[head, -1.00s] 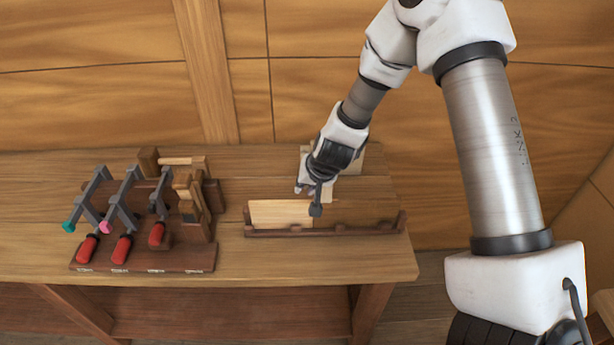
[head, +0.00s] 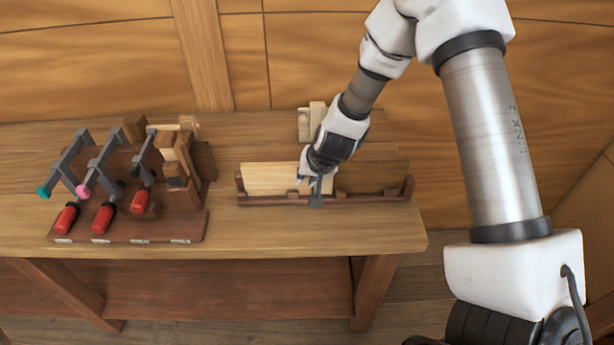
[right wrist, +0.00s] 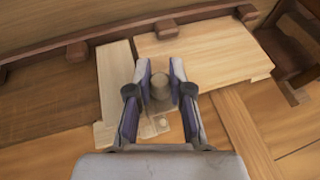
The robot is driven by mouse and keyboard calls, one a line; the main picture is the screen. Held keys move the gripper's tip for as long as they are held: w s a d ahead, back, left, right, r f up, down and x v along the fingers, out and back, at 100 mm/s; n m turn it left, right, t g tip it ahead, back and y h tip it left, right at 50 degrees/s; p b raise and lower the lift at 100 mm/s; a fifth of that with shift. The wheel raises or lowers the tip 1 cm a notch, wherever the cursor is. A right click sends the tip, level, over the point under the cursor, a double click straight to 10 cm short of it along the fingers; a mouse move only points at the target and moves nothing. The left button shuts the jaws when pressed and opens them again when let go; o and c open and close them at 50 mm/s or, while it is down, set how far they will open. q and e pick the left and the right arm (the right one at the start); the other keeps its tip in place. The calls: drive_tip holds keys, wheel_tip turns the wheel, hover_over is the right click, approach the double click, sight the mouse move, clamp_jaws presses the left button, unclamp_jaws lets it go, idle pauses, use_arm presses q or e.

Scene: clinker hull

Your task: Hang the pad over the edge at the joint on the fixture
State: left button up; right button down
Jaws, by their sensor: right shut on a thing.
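The fixture (head: 372,197) is a dark wooden rail with small blocks along the bench front. A pale board (head: 268,179) and a darker board (head: 370,176) lie in it, meeting at a joint under my right gripper (head: 314,184). The gripper points down at the joint and mostly hides it. A pale flat piece (right wrist: 117,82), seemingly the pad, shows beside and below the fingers, between the boards. Whether it touches the edge is unclear. My left gripper is out of view.
A dark rack with grey clamps (head: 108,165) and red handles stands at the left of the bench. Pale wooden blocks (head: 308,122) stand behind the boards. The bench front (head: 300,235) is clear.

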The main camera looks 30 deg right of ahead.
drive_tip(key=shift+f, duration=0.35)
drive_tip(key=shift+f+b, duration=0.2)
drive_tip(key=shift+b, duration=0.1)
drive_tip(key=c, duration=1)
unclamp_jaws()
drive_tip(key=v, duration=1.2)
